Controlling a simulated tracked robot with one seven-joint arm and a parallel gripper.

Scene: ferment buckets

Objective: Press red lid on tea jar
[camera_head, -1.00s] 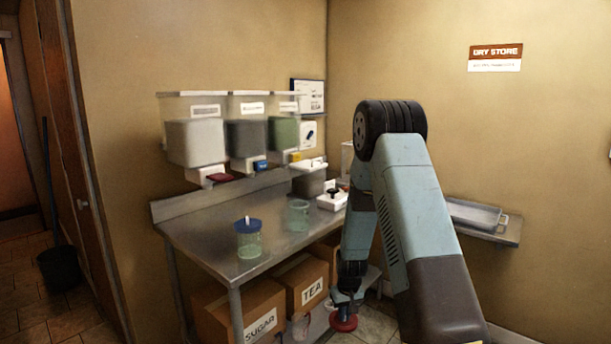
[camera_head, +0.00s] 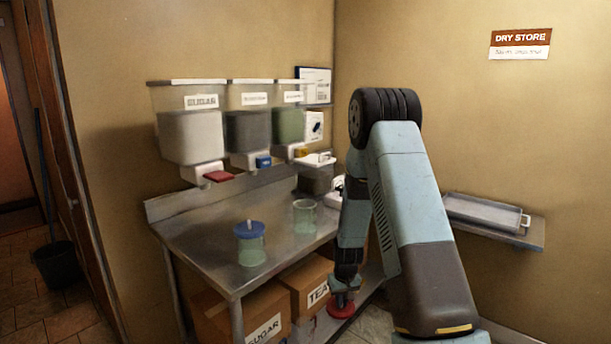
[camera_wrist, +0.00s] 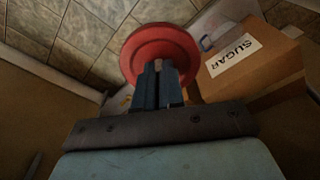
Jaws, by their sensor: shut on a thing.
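The red lid (camera_head: 341,307) is in my gripper (camera_head: 345,290), low in front of the table's right front edge. In the wrist view the red lid (camera_wrist: 160,50) shows its round face beyond my gripper (camera_wrist: 158,72), whose fingers are shut on it. An open, lidless clear jar (camera_head: 304,217) with pale green contents stands toward the back right of the steel table; I see no label on it. Another jar (camera_head: 250,252) with a blue lid (camera_head: 249,230) stands nearer the front. My gripper is apart from both jars and below the tabletop.
The steel table (camera_head: 190,235) has bare room at its left. Dispensers (camera_head: 192,137) hang above its back. Boxes marked SUGAR (camera_head: 262,322) and TEA (camera_head: 312,290) sit underneath. A tray (camera_head: 485,212) lies on a wall shelf at right.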

